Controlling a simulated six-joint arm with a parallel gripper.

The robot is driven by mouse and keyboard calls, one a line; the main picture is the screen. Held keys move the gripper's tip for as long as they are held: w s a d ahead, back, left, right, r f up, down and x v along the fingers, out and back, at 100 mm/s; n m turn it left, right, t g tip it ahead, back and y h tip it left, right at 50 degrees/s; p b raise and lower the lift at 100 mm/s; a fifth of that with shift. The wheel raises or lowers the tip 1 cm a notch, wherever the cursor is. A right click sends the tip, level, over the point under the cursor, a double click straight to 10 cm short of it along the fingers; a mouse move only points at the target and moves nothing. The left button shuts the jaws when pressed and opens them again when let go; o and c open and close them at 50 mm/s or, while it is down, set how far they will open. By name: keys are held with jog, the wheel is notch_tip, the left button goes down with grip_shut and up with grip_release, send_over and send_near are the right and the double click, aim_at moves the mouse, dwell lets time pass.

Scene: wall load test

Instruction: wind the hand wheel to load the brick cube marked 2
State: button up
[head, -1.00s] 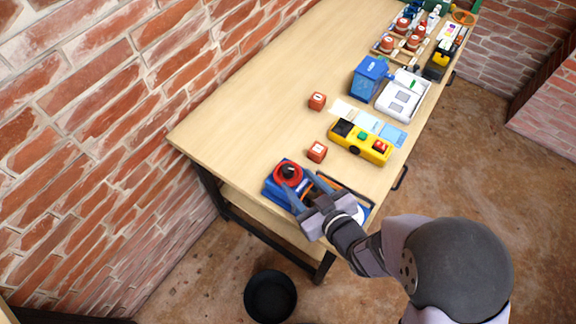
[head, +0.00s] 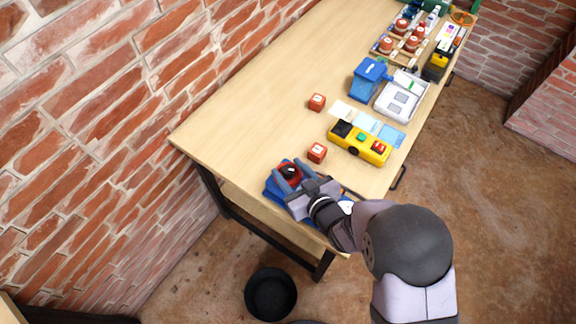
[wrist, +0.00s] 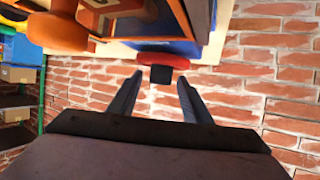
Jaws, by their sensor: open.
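The red hand wheel (head: 290,171), with a dark centre, sits on a blue press (head: 271,190) at the near end of the table. My gripper (head: 292,175) is open, with its fingers on either side of the wheel in the head view. In the wrist view the wheel (wrist: 163,61) lies just beyond the open fingertips (wrist: 160,82); I cannot tell whether they touch it. Two brick cubes stand on the table, a nearer one (head: 317,152) and a farther one (head: 317,102). Their marks are too small to read. My gripper hides part of the press.
A yellow box with buttons (head: 347,145) stands right of the cubes, beside pale blue cards (head: 392,135). A blue bin (head: 368,78) and a white device (head: 401,95) stand behind. A black bucket (head: 270,293) is on the floor. The table's left part is clear.

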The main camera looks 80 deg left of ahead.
jog(key=shift+s+a+f, duration=0.15)
jog(key=shift+a+f, duration=0.1)
jog(key=shift+a, duration=0.25)
jog(key=c, duration=1)
jog(key=shift+c, duration=0.2)
jog(key=shift+s+f+m+t, duration=0.1)
jog(key=shift+m+t, duration=0.2)
jog(key=shift+m+t+y+b, duration=0.4)
jog(key=shift+t+b, duration=0.1)
jog(key=shift+b, duration=0.3)
jog(key=shift+m+t+b, duration=1.3)
jog(key=shift+m+t, duration=0.2)
jog(key=shift+t, duration=0.3)
jog(key=shift+m+t, duration=0.6)
jog(key=shift+t, duration=0.1)
jog(key=shift+b, duration=0.3)
